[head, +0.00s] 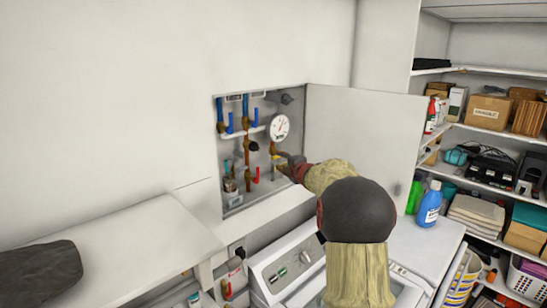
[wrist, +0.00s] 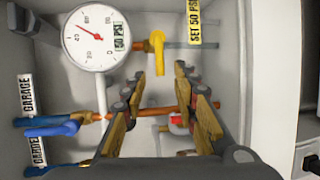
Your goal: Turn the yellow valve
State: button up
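In the head view my gripper (head: 287,163) reaches into the wall cabinet just below the white gauge (head: 280,127). There the valve is largely hidden by the gripper, and I cannot tell its handle from the yellowish fingers.
Blue valves (head: 255,118) and a red valve (head: 256,175) sit on pipes in the recess. A copper pipe (wrist: 177,109) crosses behind my fingers. The open cabinet door (head: 365,130) stands right of my arm. A white washer (head: 287,262) is below, with shelves (head: 487,130) at right.

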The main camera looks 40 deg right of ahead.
aim_at(276, 157)
jog(key=shift+p+x, duration=1.45)
jog(key=shift+x, duration=2.55)
grip_shut()
jog(key=shift+f, duration=0.1)
